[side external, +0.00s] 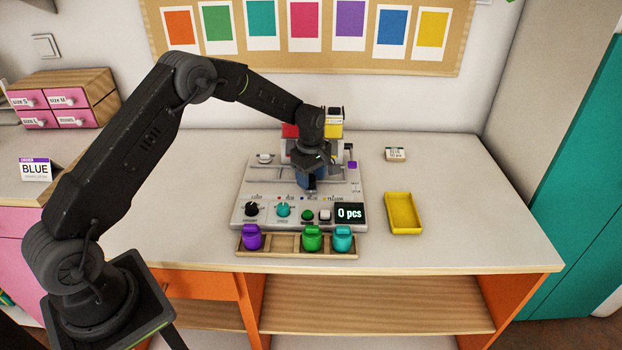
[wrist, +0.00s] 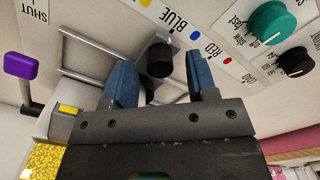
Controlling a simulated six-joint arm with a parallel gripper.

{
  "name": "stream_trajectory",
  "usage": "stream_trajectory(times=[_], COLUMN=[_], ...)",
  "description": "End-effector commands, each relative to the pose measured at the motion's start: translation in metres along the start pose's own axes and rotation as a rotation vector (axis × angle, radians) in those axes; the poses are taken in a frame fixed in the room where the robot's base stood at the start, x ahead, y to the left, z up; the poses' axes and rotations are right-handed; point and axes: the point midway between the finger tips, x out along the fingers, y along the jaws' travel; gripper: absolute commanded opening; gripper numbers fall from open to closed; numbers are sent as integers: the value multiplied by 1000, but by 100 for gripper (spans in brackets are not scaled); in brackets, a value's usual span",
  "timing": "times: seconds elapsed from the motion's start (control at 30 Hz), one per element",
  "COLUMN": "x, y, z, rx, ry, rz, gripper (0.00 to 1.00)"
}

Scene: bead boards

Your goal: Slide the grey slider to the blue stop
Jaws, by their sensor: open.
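The slider's dark grey knob (wrist: 160,58) stands on a metal rail on the machine panel in the wrist view. My gripper (wrist: 162,82) has its blue fingers open, one on each side of the knob, with visible gaps. The blue stop's label (wrist: 175,18) and blue dot (wrist: 195,36) lie just beyond the knob, between the yellow dot (wrist: 145,3) and the red mark (wrist: 210,52). I cannot tell exactly which stop the knob is at. In the side view my gripper (side external: 311,183) is low over the panel (side external: 247,205) and hides the slider.
A purple lever (wrist: 20,65) is by the SHUT label. Teal (wrist: 272,23) and black (wrist: 295,62) dials sit at the right in the wrist view. A wooden rack (side external: 268,244) with coloured jars is in front. A yellow tray (side external: 403,228) stands right, with free table around it.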

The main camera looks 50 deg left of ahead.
Motion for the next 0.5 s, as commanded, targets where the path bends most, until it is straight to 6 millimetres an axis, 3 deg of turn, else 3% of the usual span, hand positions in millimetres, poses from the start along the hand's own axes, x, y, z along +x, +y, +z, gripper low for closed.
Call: stream_trajectory(times=[0.5], x=[-106], y=[0], z=[0], rx=[0], ry=[1], rz=[3], gripper=[53])
